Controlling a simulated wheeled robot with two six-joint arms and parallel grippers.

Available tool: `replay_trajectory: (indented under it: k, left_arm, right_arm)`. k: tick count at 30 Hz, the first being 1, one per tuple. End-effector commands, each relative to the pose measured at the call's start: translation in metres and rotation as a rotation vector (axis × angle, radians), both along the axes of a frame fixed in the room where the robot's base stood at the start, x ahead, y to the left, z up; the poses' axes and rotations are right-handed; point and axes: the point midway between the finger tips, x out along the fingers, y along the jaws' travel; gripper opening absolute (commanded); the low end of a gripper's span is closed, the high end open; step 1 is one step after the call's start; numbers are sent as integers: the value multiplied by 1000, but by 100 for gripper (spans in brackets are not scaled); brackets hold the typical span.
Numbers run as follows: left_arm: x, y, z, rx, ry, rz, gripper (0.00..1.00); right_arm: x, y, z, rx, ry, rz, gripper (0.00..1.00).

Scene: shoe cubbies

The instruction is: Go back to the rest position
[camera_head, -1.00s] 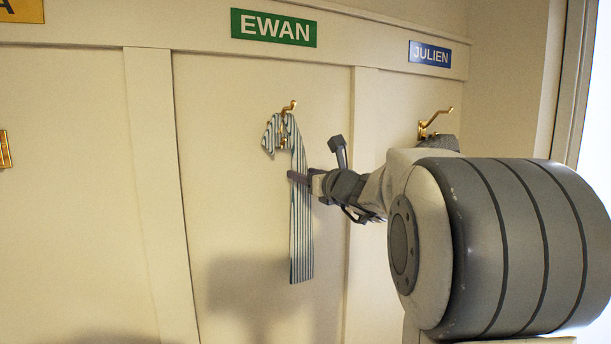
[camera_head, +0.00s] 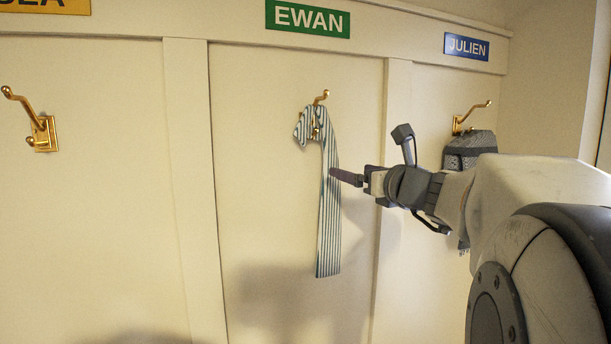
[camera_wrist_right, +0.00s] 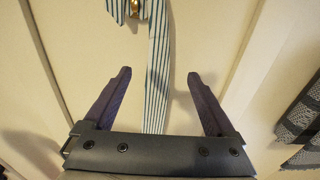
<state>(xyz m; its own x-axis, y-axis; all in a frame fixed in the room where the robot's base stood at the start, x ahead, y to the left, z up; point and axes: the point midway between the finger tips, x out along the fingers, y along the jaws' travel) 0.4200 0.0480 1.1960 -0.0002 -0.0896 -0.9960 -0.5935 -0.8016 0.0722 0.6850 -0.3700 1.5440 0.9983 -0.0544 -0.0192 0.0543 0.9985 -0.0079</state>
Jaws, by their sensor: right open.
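My right gripper (camera_head: 336,174) is at the right edge of the striped scarf (camera_head: 328,220) in the head view. The scarf is white with dark blue stripes and hangs from the gold hook (camera_head: 321,97) under the green EWAN sign (camera_head: 307,18). In the right wrist view the gripper (camera_wrist_right: 158,77) has its two fingers wide apart. The scarf (camera_wrist_right: 157,70) shows in the gap beyond them, and I cannot tell whether anything touches it. My left gripper is not in view.
A grey patterned item (camera_head: 470,147) hangs on the hook (camera_head: 470,117) under the blue JULIEN sign (camera_head: 466,47), partly hidden by my right arm. An empty gold hook (camera_head: 40,130) is at the left. Upright wall strips (camera_head: 195,180) divide the bays.

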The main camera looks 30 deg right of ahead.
Motion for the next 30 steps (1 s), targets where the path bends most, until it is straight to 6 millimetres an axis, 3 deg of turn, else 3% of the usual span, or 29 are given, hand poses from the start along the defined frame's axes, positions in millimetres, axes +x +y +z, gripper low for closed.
replay_trajectory:
  k: [3,9,13,17,18,22,26,30]
  left_arm:
    - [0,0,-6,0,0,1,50]
    - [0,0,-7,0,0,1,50]
    - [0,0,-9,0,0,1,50]
    - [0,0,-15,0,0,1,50]
    - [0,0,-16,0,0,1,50]
    - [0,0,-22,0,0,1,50]
    - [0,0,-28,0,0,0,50]
    - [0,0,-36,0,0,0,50]
  right_arm:
    - [-16,0,0,-3,-3,-2,90]
    - [-23,3,-1,-6,4,6,90]
    - [-13,30,-21,-78,59,84,90]
    - [-2,95,-69,-276,171,282,90]
    - [-2,120,-88,-359,207,364,90]
    - [-17,199,-150,-661,288,659,90]
    - [-55,268,-212,-1001,297,996,90]
    - [-120,322,-280,-1425,194,1416,90]
